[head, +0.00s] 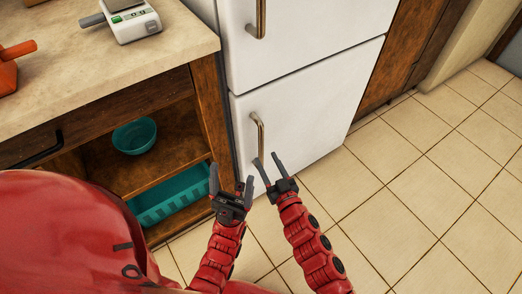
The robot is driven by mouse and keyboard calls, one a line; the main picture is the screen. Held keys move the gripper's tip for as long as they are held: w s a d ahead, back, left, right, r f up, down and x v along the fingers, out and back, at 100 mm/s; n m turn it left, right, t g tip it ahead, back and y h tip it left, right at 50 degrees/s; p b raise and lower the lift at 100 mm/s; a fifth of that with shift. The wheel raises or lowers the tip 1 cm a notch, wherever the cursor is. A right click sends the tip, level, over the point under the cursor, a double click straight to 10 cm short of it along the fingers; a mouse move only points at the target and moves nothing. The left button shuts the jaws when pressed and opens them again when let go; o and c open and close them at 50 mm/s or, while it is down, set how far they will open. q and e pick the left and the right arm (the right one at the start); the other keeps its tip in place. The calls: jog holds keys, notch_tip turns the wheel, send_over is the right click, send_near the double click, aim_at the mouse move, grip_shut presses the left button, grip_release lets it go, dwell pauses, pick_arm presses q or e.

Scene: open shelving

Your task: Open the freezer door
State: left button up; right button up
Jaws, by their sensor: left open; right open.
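The white fridge-freezer stands at the upper middle of the head view, with an upper door (325,35) and a lower door (318,112). Both doors look shut, with a dark seam between them. The upper door has a brass-coloured handle (257,18) at its left side. The lower door has a similar handle (259,135) at its left side. My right gripper (267,168) is open and empty, with its fingertips near the lower end of the lower handle; I cannot tell if they touch. My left gripper (227,182) is open and empty, left of it, in front of the shelving edge.
A wooden counter (90,70) with open shelves stands left of the fridge. It holds a teal bowl (135,136) and a teal basket (172,195). A white scale (130,24) sits on top. Tiled floor (430,190) is clear at the right.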

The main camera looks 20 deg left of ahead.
aim_at(262, 151)
jog(key=shift+b+x, duration=0.5)
jog(key=shift+x, duration=2.3)
grip_shut()
